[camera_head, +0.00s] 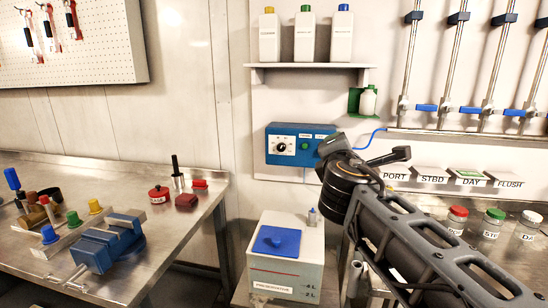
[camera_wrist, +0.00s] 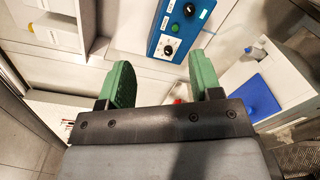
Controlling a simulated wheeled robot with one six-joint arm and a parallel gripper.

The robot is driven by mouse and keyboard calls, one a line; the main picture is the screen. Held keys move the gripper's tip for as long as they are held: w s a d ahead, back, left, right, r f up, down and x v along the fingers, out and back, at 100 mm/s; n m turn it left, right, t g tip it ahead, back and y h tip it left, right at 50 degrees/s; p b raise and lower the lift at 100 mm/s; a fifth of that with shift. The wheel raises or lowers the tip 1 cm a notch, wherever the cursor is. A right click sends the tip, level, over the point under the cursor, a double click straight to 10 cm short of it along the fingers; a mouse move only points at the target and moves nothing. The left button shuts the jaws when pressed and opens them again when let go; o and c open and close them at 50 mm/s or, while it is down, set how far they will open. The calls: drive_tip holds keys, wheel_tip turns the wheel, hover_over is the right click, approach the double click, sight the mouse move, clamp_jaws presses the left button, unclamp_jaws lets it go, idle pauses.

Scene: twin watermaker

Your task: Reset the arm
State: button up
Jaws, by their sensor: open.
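My arm (camera_head: 410,240) reaches in from the lower right in the head view and is raised in front of the wall panel. Its wrist is beside the blue control box (camera_head: 300,145), and the fingers are not clear there. In the wrist view my gripper (camera_wrist: 160,85) shows two green fingers spread wide apart, with nothing between them. The blue control box (camera_wrist: 180,28) is beyond the fingertips in the wrist view, apart from them.
A metal bench (camera_head: 135,270) at left holds a blue vise (camera_head: 108,243) and several colored parts. A white box with a blue lid (camera_head: 277,240) stands below my wrist. Lidded jars (camera_head: 455,218) are at right. A shelf (camera_head: 310,66) holds three bottles.

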drive_tip(key=s+d+f+m+g+p, duration=0.1)
drive_tip(key=s+d+f+m+g, duration=0.1)
drive_tip(key=f+m+g, duration=0.35)
drive_tip(key=s+d+f+m+g+p, duration=0.1)
drive_tip(key=s+f+m+g+p, duration=0.1)
drive_tip(key=f+m, duration=0.65)
drive_tip(key=s+f+m+g+y+p, duration=0.4)
drive_tip(key=s+f+m+g+p, duration=0.2)
drive_tip(key=s, duration=0.6)
drive_tip(key=shift+s+a+f+m+p, duration=0.2)
drive_tip(key=shift+a+f+m+p, duration=0.3)
drive_tip(key=shift+p, duration=0.7)
drive_tip(key=shift+d+r, duration=0.2)
